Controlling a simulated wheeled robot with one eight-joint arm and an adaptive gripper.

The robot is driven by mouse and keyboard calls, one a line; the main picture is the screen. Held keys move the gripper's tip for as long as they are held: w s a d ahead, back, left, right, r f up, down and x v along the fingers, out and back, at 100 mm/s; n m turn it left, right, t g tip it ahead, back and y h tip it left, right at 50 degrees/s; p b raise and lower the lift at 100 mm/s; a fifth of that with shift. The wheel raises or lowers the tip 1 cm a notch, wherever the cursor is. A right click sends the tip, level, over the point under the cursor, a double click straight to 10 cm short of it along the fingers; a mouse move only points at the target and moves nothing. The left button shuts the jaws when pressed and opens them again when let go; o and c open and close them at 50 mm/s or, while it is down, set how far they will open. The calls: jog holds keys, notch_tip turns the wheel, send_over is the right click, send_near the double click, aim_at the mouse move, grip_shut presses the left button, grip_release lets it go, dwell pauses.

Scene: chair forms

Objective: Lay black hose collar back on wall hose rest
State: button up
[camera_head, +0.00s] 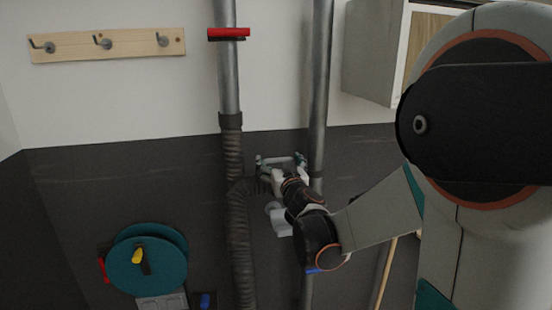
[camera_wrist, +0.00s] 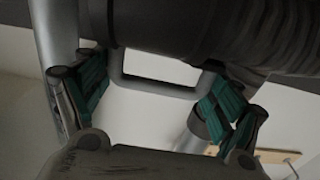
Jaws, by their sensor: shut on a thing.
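My gripper (camera_head: 281,163) is at the wall between the two grey pipes, with its teal-padded fingers spread wide. The ribbed hose (camera_wrist: 285,35) runs off to the right. A grey U-shaped bar (camera_wrist: 160,86) shows between the fingers, close to the collar; I cannot tell whether it is the wall hose rest or whether it touches the collar. In the head view the collar is mostly hidden by my gripper.
A grey pipe (camera_head: 228,75) with a red lever (camera_head: 229,34) carries the hanging ribbed hose (camera_head: 239,260). A second pipe (camera_head: 319,90) stands close to my wrist. A teal reel (camera_head: 147,264), a hook board (camera_head: 108,45) and a cabinet (camera_head: 371,50) are on the wall.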

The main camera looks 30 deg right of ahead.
jog(key=shift+f+b, duration=4.55)
jog(key=shift+f, duration=1.25)
jog(key=o, duration=1.6)
jog(key=v, duration=1.2)
jog(key=shift+s, duration=0.15)
jog(key=shift+a, duration=0.15)
